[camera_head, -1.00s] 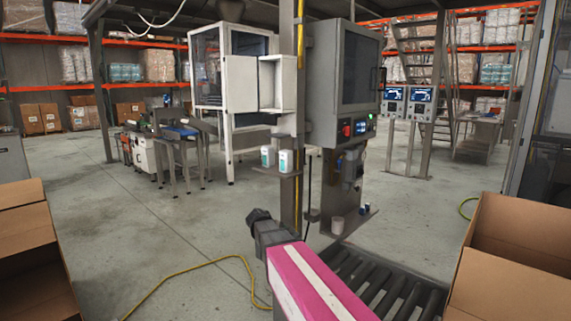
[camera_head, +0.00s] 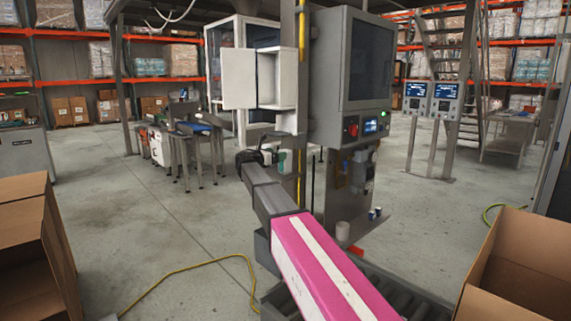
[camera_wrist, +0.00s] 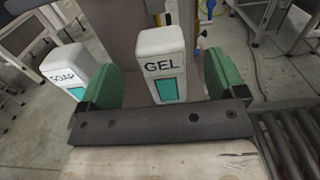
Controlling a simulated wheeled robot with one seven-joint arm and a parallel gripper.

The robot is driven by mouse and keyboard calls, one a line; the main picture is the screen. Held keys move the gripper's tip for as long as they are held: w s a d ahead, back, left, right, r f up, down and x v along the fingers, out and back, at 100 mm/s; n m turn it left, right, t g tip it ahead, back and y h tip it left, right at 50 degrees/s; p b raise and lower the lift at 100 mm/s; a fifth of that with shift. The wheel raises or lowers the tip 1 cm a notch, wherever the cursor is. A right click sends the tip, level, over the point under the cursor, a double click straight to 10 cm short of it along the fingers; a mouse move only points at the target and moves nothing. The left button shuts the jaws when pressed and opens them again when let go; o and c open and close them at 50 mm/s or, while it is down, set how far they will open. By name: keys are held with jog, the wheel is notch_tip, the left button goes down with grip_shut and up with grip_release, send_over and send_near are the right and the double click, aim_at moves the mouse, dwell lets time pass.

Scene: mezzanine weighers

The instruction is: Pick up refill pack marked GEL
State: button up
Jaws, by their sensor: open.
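The refill pack marked GEL (camera_wrist: 163,64) is a white pack with a teal panel, seen ahead of my gripper in the wrist view. My gripper (camera_wrist: 168,80) is open, with one green-padded finger on each side of the GEL pack. Gaps show between the pack and the pads; its lower part is hidden behind the gripper's dark bar. A similar white pack marked SOAP (camera_wrist: 66,67) stands to the left, outside the left finger. In the head view my gripper (camera_head: 262,156) is small beside the post, and one white pack (camera_head: 284,160) shows there, its label unreadable.
A grey post and control cabinet (camera_head: 349,70) stand right beside the packs, with an open white box (camera_head: 277,80) above. A roller conveyor (camera_head: 385,284) lies below my arm. Open cardboard boxes stand at left (camera_head: 30,240) and right (camera_head: 520,265). A yellow cable (camera_head: 190,267) crosses the floor.

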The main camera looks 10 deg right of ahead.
jog(key=x, duration=0.6)
jog(key=shift+f, duration=0.3)
jog(key=c, duration=1.2)
